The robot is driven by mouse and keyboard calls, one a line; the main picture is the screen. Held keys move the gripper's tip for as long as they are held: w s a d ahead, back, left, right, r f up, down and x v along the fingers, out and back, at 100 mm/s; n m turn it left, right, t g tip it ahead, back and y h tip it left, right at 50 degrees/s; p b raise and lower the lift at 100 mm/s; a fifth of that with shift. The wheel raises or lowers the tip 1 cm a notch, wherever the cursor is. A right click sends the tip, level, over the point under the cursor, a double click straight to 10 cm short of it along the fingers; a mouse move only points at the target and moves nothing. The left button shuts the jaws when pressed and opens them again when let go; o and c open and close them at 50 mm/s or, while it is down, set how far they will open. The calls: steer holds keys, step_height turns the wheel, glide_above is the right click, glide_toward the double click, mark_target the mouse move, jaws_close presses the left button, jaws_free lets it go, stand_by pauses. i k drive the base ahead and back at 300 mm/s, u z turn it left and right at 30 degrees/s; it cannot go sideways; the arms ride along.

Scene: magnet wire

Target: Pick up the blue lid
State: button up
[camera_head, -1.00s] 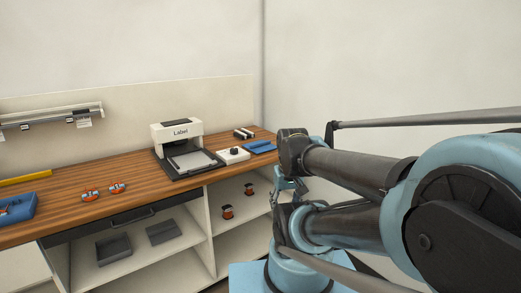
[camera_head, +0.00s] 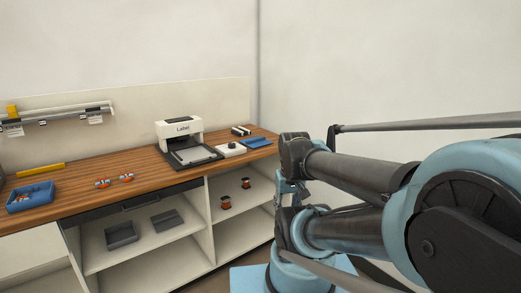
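A flat blue piece (camera_head: 257,142), which looks like the blue lid, lies at the right end of the wooden workbench (camera_head: 90,181), beside a small white device. My gripper (camera_head: 287,192) hangs at the end of my folded arm, right of the bench and in front of its right end. It is apart from the blue piece and appears empty. It is small and partly hidden by my arm, so I cannot tell whether its fingers are open.
A label printer (camera_head: 180,128) stands at the bench's middle right, with the white device (camera_head: 230,149) beside it. A blue tray (camera_head: 41,188) and two orange-and-white spools (camera_head: 126,177) are farther left. Grey bins (camera_head: 121,235) and small reels (camera_head: 225,202) sit on shelves below.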

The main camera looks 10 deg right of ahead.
mark_target(254, 142)
steer(key=u, duration=0.05)
steer(key=k, duration=0.9)
steer(key=u, duration=0.35)
steer(key=i, duration=2.05)
steer(key=z, duration=0.65)
